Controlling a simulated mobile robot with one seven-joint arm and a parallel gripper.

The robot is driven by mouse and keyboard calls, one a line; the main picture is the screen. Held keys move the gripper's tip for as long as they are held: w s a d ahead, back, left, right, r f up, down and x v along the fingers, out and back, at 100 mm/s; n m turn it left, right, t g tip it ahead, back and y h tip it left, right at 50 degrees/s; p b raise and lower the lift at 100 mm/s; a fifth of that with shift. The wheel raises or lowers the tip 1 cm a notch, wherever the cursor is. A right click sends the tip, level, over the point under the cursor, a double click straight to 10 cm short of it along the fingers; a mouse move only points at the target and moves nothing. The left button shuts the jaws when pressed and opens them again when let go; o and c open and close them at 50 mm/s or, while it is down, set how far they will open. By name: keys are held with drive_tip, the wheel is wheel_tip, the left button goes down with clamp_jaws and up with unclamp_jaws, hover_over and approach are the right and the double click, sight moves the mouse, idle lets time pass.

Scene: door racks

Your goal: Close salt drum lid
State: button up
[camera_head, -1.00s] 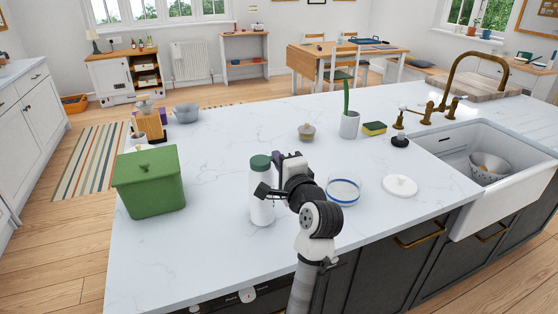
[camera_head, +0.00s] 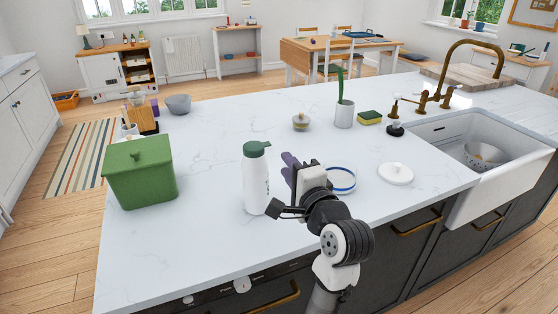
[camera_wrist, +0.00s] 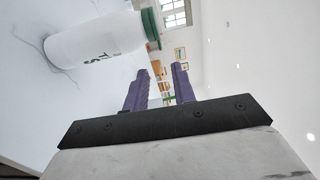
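A white cylindrical container (camera_head: 256,185) with a green top (camera_head: 257,149) stands upright on the counter; I take it for the salt drum. A small green part juts out at the top's right side. The wrist view shows the white body (camera_wrist: 95,40) with dark lettering and the green top (camera_wrist: 151,28); whether the lid is open I cannot tell. My gripper (camera_head: 289,168) is just right of the container, apart from it. In the wrist view its purple fingers (camera_wrist: 162,73) stand apart with nothing between them.
A green lidded box (camera_head: 141,180) stands at the left. A small jar (camera_head: 301,122) is farther back. The counter between box and container is clear.

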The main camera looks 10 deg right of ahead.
drive_tip(key=shift+b+v, duration=0.3)
drive_tip(key=shift+v, duration=1.9)
